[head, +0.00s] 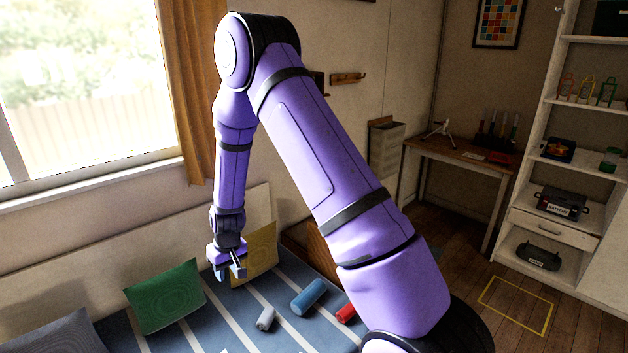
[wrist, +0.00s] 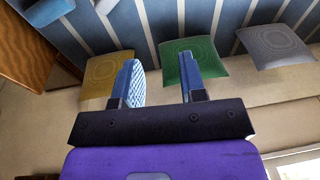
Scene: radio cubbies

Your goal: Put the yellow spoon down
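My gripper (head: 230,268) hangs over the striped bench in the head view, in front of the yellow cushion. In the wrist view my gripper (wrist: 158,70) has its two blue fingers clearly apart, with nothing between them. I see no yellow spoon in either view.
The striped bench (head: 205,338) holds a green cushion (head: 165,295), a yellow cushion (head: 262,252), a grey cushion (head: 55,335), a blue roll (head: 308,296), a white-grey roll (head: 265,318) and a red one (head: 346,312). A desk (head: 460,150) and shelves (head: 575,100) stand at right.

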